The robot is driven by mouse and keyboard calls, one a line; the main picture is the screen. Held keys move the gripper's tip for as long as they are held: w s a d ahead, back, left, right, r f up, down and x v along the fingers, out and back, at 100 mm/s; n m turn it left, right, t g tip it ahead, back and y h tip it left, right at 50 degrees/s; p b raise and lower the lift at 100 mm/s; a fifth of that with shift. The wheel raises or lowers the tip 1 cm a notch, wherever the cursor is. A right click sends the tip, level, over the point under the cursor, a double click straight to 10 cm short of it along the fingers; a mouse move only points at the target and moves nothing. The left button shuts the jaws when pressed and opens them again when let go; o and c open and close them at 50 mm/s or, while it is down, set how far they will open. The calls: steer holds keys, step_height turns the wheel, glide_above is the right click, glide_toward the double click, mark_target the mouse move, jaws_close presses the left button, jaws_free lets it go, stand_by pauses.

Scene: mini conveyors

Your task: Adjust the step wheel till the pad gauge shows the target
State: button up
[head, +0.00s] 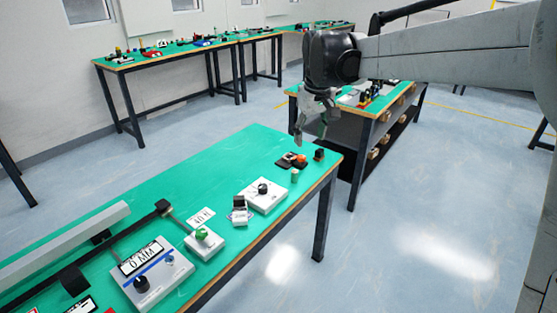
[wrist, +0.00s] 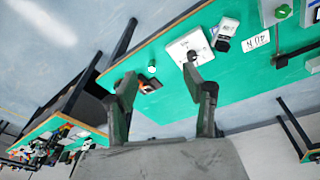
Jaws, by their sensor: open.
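My gripper (head: 311,135) is open and empty, hanging above the far right end of the green table. In the wrist view its two fingers (wrist: 160,75) are spread apart. A white box with a dark round knob (head: 264,190) sits on the table below and left of it; it shows in the wrist view too (wrist: 186,47). It may bear the step wheel, but I cannot tell for sure. Beside it is a small white device with a dark face (head: 239,211), perhaps the pad gauge; its reading is illegible. A card (head: 200,217) appears to read 40 N.
A box with a green knob (head: 203,237) and a panel marked 0 MM (head: 147,273) stand further left. A green cylinder (head: 294,176), an orange-topped item (head: 301,159) and a dark block (head: 319,155) lie near the table's right end. The green table (head: 190,175) is clear behind them.

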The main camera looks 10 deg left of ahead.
steer(key=w+a+f+n+g, duration=0.1)
steer(key=w+a+f+n, duration=0.1)
steer(key=w+a+f, duration=0.5)
steer(key=n+g, duration=0.1)
glide_above(263, 187)
step_height(263, 187, down, 7)
steer(key=shift+h, duration=0.4)
step_height(263, 187, down, 13)
steer(key=shift+f+b, duration=0.2)
steer(key=shift+b, duration=0.8)
steer(key=c, duration=1.1)
